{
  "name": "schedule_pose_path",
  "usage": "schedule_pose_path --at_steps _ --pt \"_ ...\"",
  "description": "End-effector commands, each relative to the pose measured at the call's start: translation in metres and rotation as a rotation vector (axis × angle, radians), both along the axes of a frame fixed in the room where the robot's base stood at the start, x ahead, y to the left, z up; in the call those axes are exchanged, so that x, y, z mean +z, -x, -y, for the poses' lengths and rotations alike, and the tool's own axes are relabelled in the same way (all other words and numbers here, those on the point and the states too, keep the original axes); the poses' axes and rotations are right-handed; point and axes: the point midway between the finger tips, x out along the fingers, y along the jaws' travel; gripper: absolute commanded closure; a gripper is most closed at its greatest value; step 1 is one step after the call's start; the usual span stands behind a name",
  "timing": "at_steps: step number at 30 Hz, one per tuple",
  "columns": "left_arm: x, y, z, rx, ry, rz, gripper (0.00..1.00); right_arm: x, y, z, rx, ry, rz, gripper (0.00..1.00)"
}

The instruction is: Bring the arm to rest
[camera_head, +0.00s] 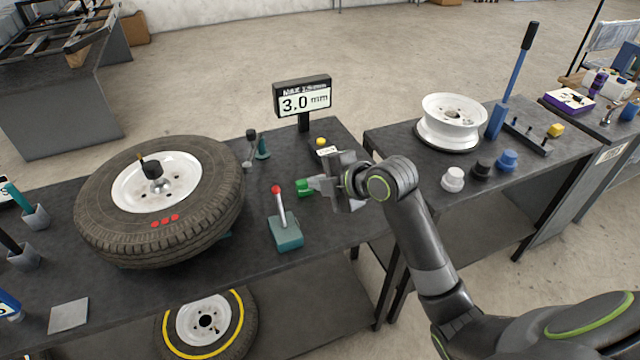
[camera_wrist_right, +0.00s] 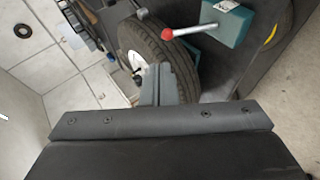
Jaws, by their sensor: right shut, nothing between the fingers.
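My right arm reaches in from the lower right of the head view. Its gripper (camera_head: 325,184) is above the right part of the dark workbench (camera_head: 345,235), pointing left. In the right wrist view its fingers (camera_wrist_right: 163,72) are together with nothing between them. A teal box (camera_head: 286,233) with a red-knobbed lever (camera_head: 279,200) stands left of the gripper, apart from it. The lever also shows at the top of the right wrist view (camera_wrist_right: 185,32). My left gripper is out of view.
A tyre on a white rim (camera_head: 95,215) fills the bench's left side. A display (camera_head: 303,98) reading 3.0 mm stands behind the gripper. A green-ended item (camera_head: 302,187) is close by the gripper. A bare rim (camera_head: 452,120) and a blue lever (camera_head: 510,85) are on the right bench.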

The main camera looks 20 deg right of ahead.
Motion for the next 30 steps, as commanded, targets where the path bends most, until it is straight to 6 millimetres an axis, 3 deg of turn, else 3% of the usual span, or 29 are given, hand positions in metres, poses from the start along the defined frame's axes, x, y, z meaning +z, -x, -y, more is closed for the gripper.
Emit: schedule_pose_path --at_steps 4,20,25,30 --pt "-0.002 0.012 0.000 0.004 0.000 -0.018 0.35 0.003 0.004 0.002 0.000 0.002 0.001 1.00" --pt "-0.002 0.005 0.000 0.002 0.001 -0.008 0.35 -0.002 0.008 0.003 -0.016 -0.010 -0.017 1.00" --pt "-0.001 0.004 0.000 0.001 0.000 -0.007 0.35 -0.044 0.043 0.017 -0.179 -0.103 -0.155 1.00" --pt "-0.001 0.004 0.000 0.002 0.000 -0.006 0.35 -0.102 0.113 0.042 -0.505 -0.260 -0.368 1.00"
